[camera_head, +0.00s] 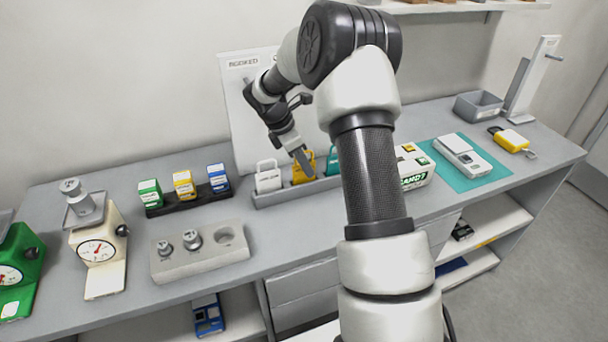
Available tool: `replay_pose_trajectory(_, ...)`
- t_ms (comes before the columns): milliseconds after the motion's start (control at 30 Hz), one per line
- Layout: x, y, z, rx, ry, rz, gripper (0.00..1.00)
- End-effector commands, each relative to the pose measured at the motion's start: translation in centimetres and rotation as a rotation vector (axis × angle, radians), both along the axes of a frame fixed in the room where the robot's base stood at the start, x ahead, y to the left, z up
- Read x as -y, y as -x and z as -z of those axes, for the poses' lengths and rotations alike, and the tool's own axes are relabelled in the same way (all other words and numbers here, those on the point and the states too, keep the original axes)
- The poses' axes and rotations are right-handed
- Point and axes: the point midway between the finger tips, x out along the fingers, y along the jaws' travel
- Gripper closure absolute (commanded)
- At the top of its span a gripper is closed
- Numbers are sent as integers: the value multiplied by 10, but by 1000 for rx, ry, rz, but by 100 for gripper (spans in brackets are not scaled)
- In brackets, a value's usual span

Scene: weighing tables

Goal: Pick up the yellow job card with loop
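The yellow job card with loop (309,168) stands upright in a long grey rack (292,194), between a white card with loop (268,179) and a teal card (333,161) partly hidden by my arm. My gripper (303,164) reaches down from above at the yellow card, and a grey finger overlaps the card's left part and loop. Whether the finger touches the card, and whether the gripper is open or shut on it, is unclear from this view.
Green, yellow and blue boxes stand in a black holder (190,200) to the left. A grey weight block (200,252) and a dial scale (100,250) are farther left. A white-green box (414,170), a scale on a teal mat (484,180) and a yellow item (512,141) stand right.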

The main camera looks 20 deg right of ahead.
Motion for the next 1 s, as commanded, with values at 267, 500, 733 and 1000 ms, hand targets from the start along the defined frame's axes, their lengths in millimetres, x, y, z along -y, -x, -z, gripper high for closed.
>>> replay_pose_trajectory(267, 0, 0, -1, 0, 0, 0, 100)
replay_pose_trajectory(500, 0, 0, -1, 0, 0, 0, 100)
replay_pose_trajectory(733, 0, -1, -9, 2, 1, 0, 100)
replay_pose_trajectory(1000, 0, -1, -51, 5, 1, 1, 100)
